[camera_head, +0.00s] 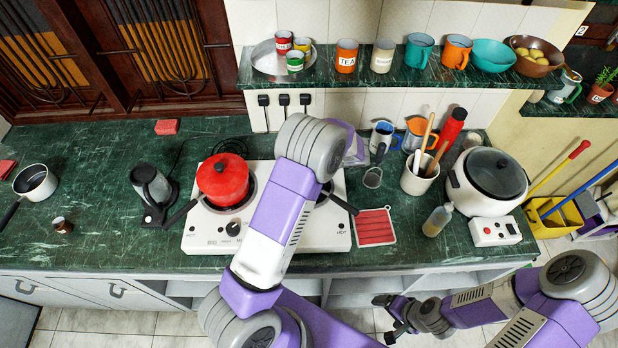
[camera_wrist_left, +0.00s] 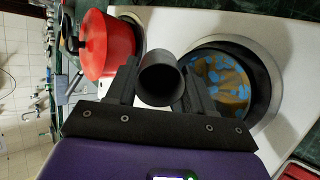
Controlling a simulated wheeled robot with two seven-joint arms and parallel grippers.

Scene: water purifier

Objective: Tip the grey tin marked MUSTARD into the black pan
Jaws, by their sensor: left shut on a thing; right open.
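My left gripper (camera_wrist_left: 160,88) is shut on a dark grey cylindrical tin (camera_wrist_left: 160,92), with one finger on each side. Its round end faces the left wrist camera, and no MUSTARD marking shows. The black pan (camera_wrist_left: 263,88) is on the right burner, to the right of the tin in that view, and holds brownish contents with blue patches. In the head view my left arm hides the tin, gripper and most of the pan; the pan's handle (camera_head: 343,203) shows. My right gripper (camera_head: 384,318) is open and empty in front of the counter.
A red lidded pot (camera_head: 223,181) stands on the left burner of the white stove (camera_head: 208,228). A red pot holder (camera_head: 375,228), utensil crock (camera_head: 418,180), bottle (camera_head: 437,221) and rice cooker (camera_head: 488,182) are to the right. The counter's left middle is mostly clear.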

